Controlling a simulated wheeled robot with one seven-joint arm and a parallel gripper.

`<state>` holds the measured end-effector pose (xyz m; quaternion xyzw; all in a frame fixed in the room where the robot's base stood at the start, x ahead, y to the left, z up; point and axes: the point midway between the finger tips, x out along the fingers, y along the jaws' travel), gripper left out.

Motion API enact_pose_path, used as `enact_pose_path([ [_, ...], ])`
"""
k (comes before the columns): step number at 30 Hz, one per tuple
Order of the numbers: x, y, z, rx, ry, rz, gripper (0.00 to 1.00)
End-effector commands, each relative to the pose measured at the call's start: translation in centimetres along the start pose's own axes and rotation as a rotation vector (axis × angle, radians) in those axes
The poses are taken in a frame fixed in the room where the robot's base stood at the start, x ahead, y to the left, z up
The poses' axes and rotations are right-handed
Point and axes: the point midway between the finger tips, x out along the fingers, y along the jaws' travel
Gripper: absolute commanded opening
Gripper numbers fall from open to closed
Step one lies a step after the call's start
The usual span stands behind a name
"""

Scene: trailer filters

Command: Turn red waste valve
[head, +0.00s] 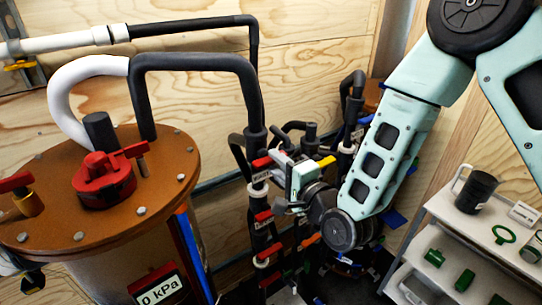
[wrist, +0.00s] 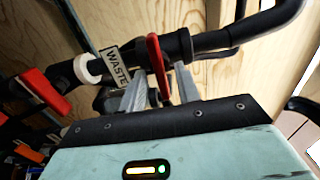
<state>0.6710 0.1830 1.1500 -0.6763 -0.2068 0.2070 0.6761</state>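The red waste valve handle (wrist: 155,62) stands out from a black pipe beside a white tag (wrist: 117,67) reading WASTE. In the wrist view my gripper (wrist: 160,80) has its two grey fingers apart, one on each side of the red handle. Gaps show between the handle and both fingers, so it is not clamped. In the head view my gripper (head: 276,168) is at the black pipes. A red handle (head: 262,163) shows there just above a white tag, partly hidden by my gripper.
A second red handle (wrist: 45,90) lies to the left in the wrist view. Several more valves and black pipes crowd below my gripper in the head view. A brown-lidded tank (head: 60,235) with a red valve (head: 104,178) stands left. A grey shelf cart (head: 480,240) stands right.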

Motion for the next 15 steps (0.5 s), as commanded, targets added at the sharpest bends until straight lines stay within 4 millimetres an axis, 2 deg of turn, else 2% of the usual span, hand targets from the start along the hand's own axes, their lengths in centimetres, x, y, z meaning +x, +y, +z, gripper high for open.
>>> enact_pose_path([
  [6,2.4,-0.1,0.0,0.000,0.000,-0.001,0.33],
  [15,2.8,0.1,0.0,0.000,-0.001,0.001,0.33],
])
